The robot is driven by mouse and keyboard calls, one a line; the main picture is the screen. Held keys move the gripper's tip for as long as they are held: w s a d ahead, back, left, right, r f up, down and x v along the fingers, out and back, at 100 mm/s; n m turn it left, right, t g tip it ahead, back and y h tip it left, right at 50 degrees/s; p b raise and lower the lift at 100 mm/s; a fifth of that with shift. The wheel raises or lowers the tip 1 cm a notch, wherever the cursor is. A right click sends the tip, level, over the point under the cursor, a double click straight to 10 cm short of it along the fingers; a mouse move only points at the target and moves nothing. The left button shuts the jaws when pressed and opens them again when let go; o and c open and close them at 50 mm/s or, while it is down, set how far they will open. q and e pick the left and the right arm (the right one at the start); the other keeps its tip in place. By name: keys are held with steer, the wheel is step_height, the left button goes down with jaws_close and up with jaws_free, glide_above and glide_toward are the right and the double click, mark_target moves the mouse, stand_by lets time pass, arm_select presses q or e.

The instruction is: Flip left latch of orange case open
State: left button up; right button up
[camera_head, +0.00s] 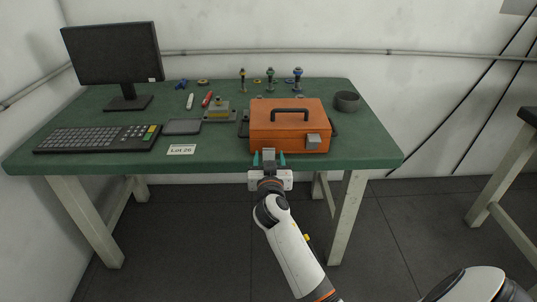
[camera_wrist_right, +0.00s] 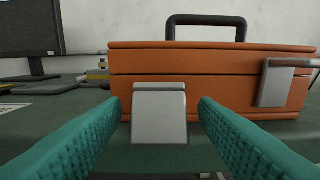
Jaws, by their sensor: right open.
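The orange case (camera_head: 290,122) stands shut near the table's front edge, its dark handle (camera_head: 289,111) on top. It fills the upper right of the right wrist view (camera_wrist_right: 210,62). The grey left latch (camera_wrist_right: 160,115) sits low on the case front, its top below the lid seam, and seems to stick outward. In the head view it shows just above the gripper (camera_head: 268,153). The right latch (camera_head: 312,141) sits higher, across the seam. My right gripper (camera_head: 269,160) is open, its teal fingers on either side of the left latch, with gaps. My left gripper is out of view.
The green table (camera_head: 225,155) holds a monitor (camera_head: 113,52), a keyboard (camera_head: 97,138), a "Lot 20" label (camera_head: 181,149) and small parts behind. A dark round bowl (camera_head: 347,101) stands right of the case. The table's front edge lies just under the gripper.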

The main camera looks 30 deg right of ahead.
steer(key=shift+x, duration=1.2)
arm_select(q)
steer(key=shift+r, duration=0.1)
arm_select(e)
steer(key=shift+f, duration=0.1)
steer(key=c, duration=1)
steer(key=shift+a, duration=0.1)
steer(key=b, duration=0.2)
steer(key=shift+f+t+b, duration=0.2)
steer(key=shift+t+b, duration=0.1)
steer(key=shift+b, duration=0.05)
steer(key=b, duration=0.5)
steer(key=shift+f+t+h, duration=0.25)
steer(key=shift+t+h, duration=0.15)
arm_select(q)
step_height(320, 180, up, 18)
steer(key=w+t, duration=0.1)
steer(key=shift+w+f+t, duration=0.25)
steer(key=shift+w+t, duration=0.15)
arm_select(e)
steer(key=shift+r, duration=0.2)
